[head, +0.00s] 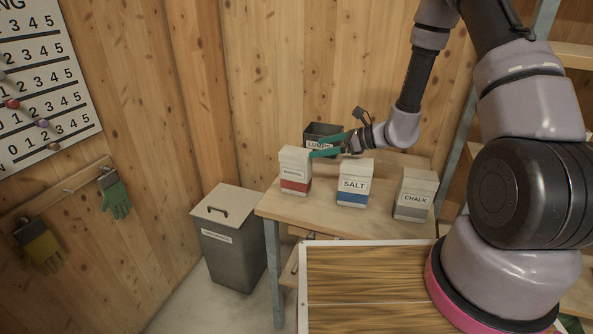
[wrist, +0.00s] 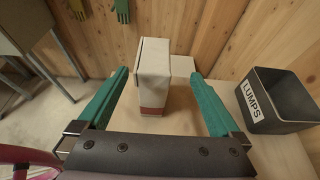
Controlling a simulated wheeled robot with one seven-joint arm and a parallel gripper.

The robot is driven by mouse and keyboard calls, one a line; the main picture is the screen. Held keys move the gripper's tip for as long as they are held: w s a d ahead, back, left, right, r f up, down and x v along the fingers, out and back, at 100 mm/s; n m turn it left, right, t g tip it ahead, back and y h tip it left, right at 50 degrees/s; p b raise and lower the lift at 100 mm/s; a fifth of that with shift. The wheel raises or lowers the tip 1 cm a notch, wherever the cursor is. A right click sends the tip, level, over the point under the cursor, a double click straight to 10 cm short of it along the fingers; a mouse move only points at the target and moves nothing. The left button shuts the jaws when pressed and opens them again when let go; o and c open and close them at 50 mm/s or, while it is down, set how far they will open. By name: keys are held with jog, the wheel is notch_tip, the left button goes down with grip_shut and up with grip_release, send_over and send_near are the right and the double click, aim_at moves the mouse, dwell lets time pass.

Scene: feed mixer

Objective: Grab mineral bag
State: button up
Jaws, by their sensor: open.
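The mineral bag (head: 295,171) is a cream block-shaped bag with a red band at its base, standing upright at the left end of the wooden table (head: 270,210). My gripper (head: 322,146) is beside its upper right in the head view. In the wrist view the same bag (wrist: 154,75) stands ahead, between the two green fingers of my gripper (wrist: 158,90). The fingers are spread wide, with clear gaps on both sides of the bag. My gripper is open and empty.
The salt bag (head: 354,183) with a blue band and the chalk bag (head: 415,195) with a grey band stand to the right. A dark lumps bin (head: 318,130) is behind; it also shows in the wrist view (wrist: 275,100). A grey lidded bin (head: 231,245) stands left of the table.

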aim_at(303, 151)
jog(key=x, duration=0.3)
jog(key=shift+a+f, duration=0.15)
jog(key=shift+a, duration=0.15)
jog(key=shift+s+x, duration=0.15)
jog(key=shift+x, duration=1.2)
jog(key=shift+s+x, duration=0.15)
jog(key=shift+x, duration=1.25)
jog(key=shift+a, duration=0.1)
grip_shut()
